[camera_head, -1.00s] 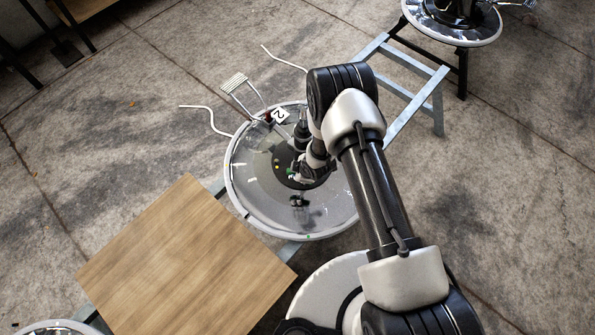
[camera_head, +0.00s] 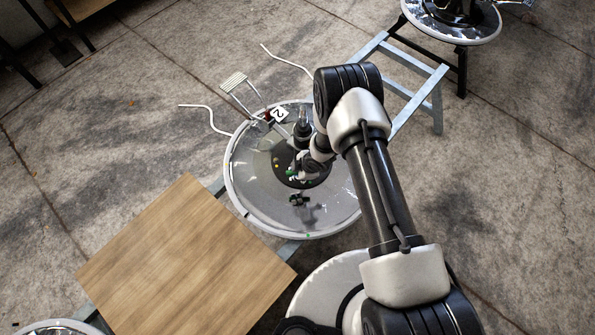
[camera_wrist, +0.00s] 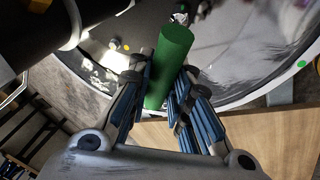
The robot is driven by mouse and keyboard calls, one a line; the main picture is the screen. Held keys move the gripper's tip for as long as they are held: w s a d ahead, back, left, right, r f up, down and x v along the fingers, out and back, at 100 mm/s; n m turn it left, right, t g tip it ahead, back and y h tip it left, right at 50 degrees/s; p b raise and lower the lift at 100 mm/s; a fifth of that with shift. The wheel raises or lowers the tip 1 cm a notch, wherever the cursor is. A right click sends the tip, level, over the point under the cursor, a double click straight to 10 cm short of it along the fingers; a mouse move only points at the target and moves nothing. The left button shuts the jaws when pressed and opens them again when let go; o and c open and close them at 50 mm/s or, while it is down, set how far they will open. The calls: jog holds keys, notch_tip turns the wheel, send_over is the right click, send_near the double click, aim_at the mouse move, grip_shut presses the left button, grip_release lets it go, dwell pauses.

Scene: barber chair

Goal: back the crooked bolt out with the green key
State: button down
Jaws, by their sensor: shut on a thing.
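The green key (camera_wrist: 172,62) has a thick cylindrical green handle. My gripper (camera_wrist: 168,72) is shut on it, with blue-padded fingers on both sides. A small metallic bit (camera_wrist: 181,18) shows at the handle's far end; I cannot tell whether it is the key's shaft or a bolt head. In the head view the green key (camera_head: 291,173) is a small patch over the dark hub of the round chair base (camera_head: 232,190), with my gripper (camera_head: 308,164) just right of it. I cannot make out the crooked bolt for certain.
A black post (camera_head: 303,130) rises from the hub close to my wrist. A white tag marked 2 (camera_head: 279,114) is behind it. A wooden board (camera_head: 185,262) lies front left. A grey metal frame (camera_head: 413,88) stands back right. Yellow and green dots mark the base.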

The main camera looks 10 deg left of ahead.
jog(key=shift+n+g, duration=0.4)
jog(key=shift+n, duration=0.4)
jog(key=shift+s+d+n+g+p, duration=0.1)
jog(key=shift+n+g+p, duration=0.4)
jog(key=shift+n, duration=0.9)
jog(key=shift+s+d+n+g, duration=0.1)
jog(key=shift+n+g, duration=0.2)
jog(key=shift+n, duration=0.5)
jog(key=shift+b, duration=0.3)
